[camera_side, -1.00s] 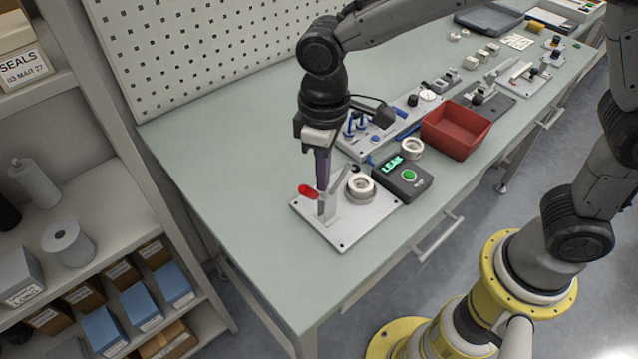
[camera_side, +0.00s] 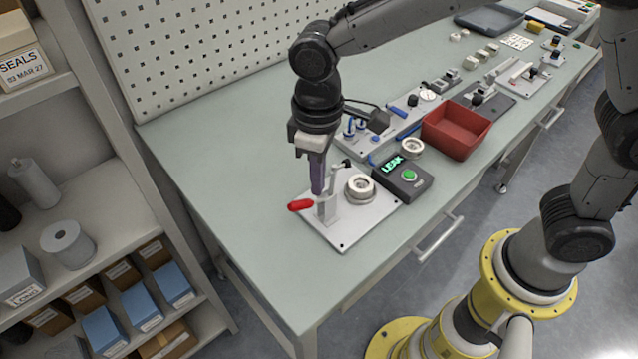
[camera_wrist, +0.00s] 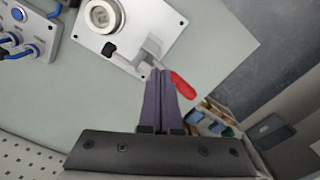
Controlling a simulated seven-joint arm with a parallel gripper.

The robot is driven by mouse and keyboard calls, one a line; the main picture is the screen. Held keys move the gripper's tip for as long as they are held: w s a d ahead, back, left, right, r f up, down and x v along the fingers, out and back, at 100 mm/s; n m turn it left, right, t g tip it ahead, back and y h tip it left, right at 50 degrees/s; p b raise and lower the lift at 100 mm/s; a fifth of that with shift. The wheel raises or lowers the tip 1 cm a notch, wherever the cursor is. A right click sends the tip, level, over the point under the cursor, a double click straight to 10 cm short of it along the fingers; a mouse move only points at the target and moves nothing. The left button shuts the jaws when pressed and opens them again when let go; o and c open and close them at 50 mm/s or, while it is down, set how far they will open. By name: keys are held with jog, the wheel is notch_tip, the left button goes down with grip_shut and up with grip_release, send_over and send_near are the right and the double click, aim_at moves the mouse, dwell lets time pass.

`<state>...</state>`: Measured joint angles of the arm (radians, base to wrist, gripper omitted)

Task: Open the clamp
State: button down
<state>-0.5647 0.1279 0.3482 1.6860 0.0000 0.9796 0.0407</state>
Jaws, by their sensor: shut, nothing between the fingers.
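The clamp (camera_side: 328,205) stands on a light plate (camera_side: 352,232) near the bench's front left corner. Its red handle (camera_side: 300,205) points left and lies low. Its arm, with a dark tip (camera_side: 346,164), stands raised, clear of the round white part (camera_side: 360,188) on the plate. My gripper (camera_side: 317,192) is shut and empty, pointing down just behind the clamp. In the wrist view its shut fingers (camera_wrist: 164,76) end close to the clamp lever, with the red handle (camera_wrist: 183,84) just to their right. I cannot tell whether they touch it.
A tester reading LEAK (camera_side: 402,178) stands right of the plate, with a white ring (camera_side: 411,148) behind it. A red bin (camera_side: 456,130) and a fixture strip with blue-topped parts (camera_side: 362,128) stand further back. The bench left of the clamp is clear.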

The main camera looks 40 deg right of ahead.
jog(key=shift+d, duration=0.15)
notch_tip(320, 180, up, 7)
jog(key=d, duration=0.1)
jog(key=shift+d, duration=0.3)
dwell(0.6)
jog(key=s+d+r+m+t, duration=0.35)
jog(key=d+r, duration=0.45)
jog(key=d, duration=0.4)
jog(key=s+d+f+m+t, duration=0.1)
jog(key=s+d+f, duration=0.1)
jog(key=s, duration=0.4)
jog(key=s+d+f+m+t, duration=0.1)
jog(key=s+d+f, duration=0.2)
jog(key=s+d, duration=0.2)
jog(key=shift+s+f, duration=0.2)
jog(key=shift+s, duration=0.85)
